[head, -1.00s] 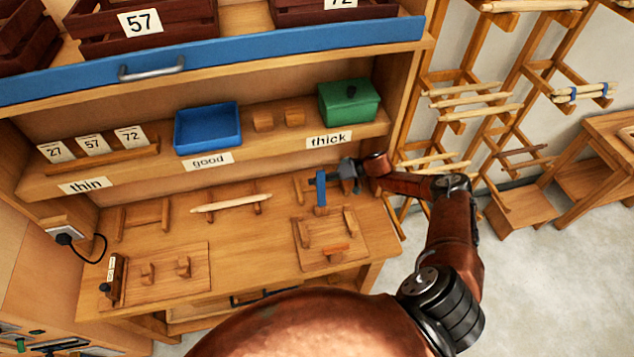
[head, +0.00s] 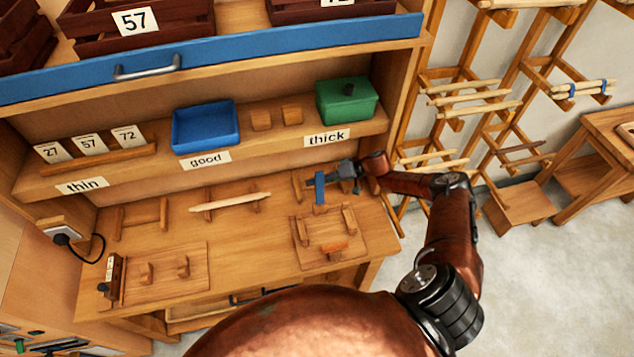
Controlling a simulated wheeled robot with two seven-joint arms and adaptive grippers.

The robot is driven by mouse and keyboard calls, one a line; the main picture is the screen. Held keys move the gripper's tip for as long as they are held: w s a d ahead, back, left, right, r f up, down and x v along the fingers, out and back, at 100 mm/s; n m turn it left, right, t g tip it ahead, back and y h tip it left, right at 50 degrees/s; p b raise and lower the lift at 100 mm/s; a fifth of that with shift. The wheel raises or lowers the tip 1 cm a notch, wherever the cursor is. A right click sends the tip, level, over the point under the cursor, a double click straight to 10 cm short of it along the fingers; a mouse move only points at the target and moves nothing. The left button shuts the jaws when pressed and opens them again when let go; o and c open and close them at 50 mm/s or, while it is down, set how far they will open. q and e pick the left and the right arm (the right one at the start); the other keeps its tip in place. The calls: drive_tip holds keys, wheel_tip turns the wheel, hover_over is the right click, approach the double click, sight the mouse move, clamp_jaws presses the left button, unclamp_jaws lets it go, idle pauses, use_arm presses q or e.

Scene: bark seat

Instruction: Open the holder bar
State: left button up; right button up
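A square wooden holder board (head: 347,258) lies at the right of the bench, with two upright wooden pieces and a short orange-brown bar (head: 334,247) near its front edge. I take this to be the holder bar; it lies low across the board. My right gripper (head: 338,182) is behind the board, at the bench's right rear. Its fingers point left, beside or against an upright blue piece (head: 319,188) at a small wooden rack (head: 297,186). It is too small to tell whether the fingers grip the blue piece. My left gripper is not in view.
A pale stick (head: 230,201) rests on a rack at mid-bench. Another board (head: 168,288) with two pegs lies front left. The shelf above holds a blue tray (head: 206,128) and a green box (head: 346,101). Stick racks (head: 470,105) stand at the right. The bench middle is bare.

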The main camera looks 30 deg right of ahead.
wheel_tip(320, 180, up, 10)
idle(0.4)
drive_tip(key=shift+f, duration=0.1)
